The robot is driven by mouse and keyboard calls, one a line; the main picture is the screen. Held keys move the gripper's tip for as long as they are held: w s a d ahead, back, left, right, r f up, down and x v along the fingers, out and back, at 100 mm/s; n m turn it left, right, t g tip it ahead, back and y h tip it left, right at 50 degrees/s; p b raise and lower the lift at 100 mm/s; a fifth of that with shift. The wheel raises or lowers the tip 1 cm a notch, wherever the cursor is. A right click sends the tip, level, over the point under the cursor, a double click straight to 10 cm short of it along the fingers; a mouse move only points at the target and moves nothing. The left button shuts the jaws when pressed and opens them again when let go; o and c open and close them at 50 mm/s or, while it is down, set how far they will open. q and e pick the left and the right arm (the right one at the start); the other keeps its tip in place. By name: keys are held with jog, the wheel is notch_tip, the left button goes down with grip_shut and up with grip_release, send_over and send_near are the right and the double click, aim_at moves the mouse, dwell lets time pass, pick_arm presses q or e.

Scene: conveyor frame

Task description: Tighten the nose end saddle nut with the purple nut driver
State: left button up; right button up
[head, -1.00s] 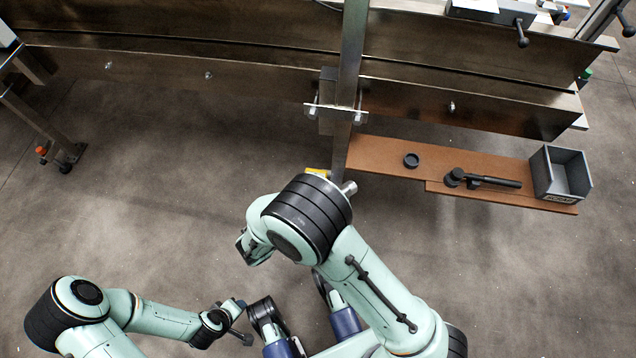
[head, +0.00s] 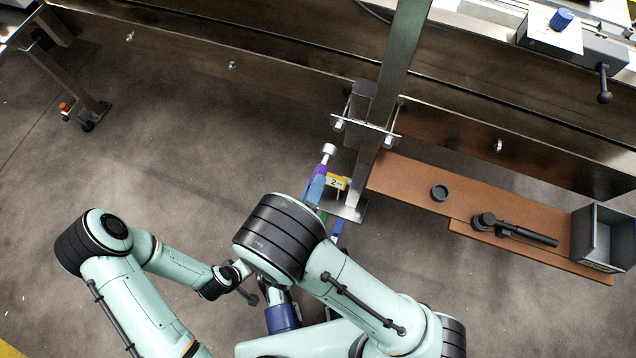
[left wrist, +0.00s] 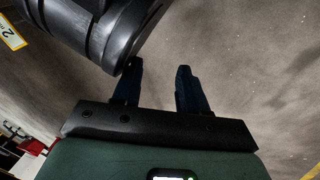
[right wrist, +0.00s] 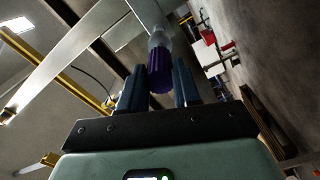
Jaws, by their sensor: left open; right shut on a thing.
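The purple nut driver (head: 320,170) is held in my right gripper (head: 316,186), its silver socket (head: 329,150) pointing away from me. In the right wrist view the purple handle (right wrist: 160,74) sits between both fingers of that gripper (right wrist: 158,92). A saddle clamp (head: 364,128) with bolts and nuts sits on the steel upright, up and right of the socket and apart from it. I cannot tell which nut is the nose end one. My left gripper (left wrist: 155,88) is open and empty in the left wrist view; in the head view its fingers are hard to make out.
A brown shelf (head: 410,176) at right holds a black ring (head: 439,193), a black tool (head: 515,231) and a grey bin (head: 606,239). The steel upright (head: 401,60) and conveyor beam (head: 280,75) stand ahead. Open floor lies left.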

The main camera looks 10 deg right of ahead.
aim_at(324, 162)
pick_arm(q)
jog(key=shift+s+a, duration=0.1)
pick_arm(e)
jog(key=shift+s, duration=0.1)
jog(key=shift+w+d, duration=0.1)
jog(key=shift+w, duration=0.1)
jog(key=b+x, duration=0.1)
jog(key=x, duration=0.3)
jog(key=shift+w, duration=0.1)
pick_arm(q)
jog(key=shift+s+a+f+g, duration=0.1)
jog(key=shift+s+f+g, duration=0.2)
jog(key=shift+s+f, duration=0.55)
jog(key=shift+f, duration=0.2)
pick_arm(e)
jog(key=shift+w+d, duration=0.15)
jog(key=shift+w, duration=0.05)
pick_arm(q)
jog(key=shift+f+b, duration=0.1)
jog(key=shift+b, duration=0.25)
pick_arm(e)
jog(key=shift+x, duration=0.9)
